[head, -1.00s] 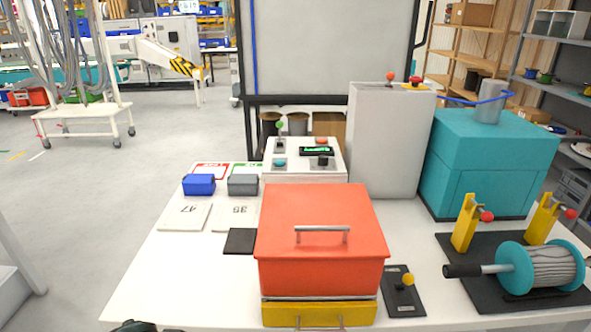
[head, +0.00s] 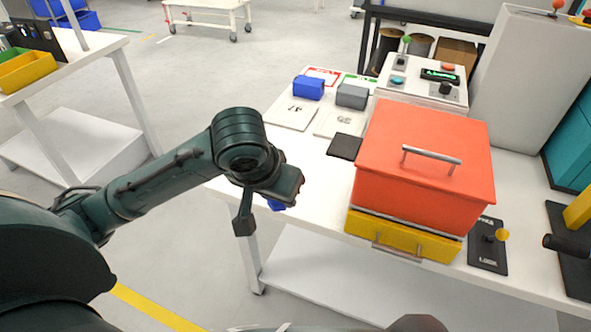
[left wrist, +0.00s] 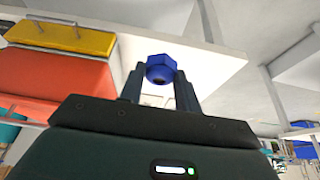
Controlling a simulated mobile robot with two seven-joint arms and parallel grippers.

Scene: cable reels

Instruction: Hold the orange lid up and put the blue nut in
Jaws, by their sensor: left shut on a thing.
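The orange lid (head: 420,150) sits down on the box, with a metal handle on top and a yellow drawer (head: 402,236) below it. In the left wrist view the orange box (left wrist: 55,78) and yellow drawer (left wrist: 62,37) appear at the upper left. My left gripper (head: 272,210) is off the table's left edge, apart from the box. It is shut on the blue nut (left wrist: 160,69), which sits between the fingertips in the left wrist view. In the head view only a bit of the nut (head: 276,205) shows. My right gripper is not in view.
Blue (head: 308,87) and grey (head: 351,96) blocks stand behind white numbered plates, left of a control box (head: 425,85). A black pad (head: 345,146) lies left of the orange box. A black lock plate with a yellow knob (head: 500,235) is at its right.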

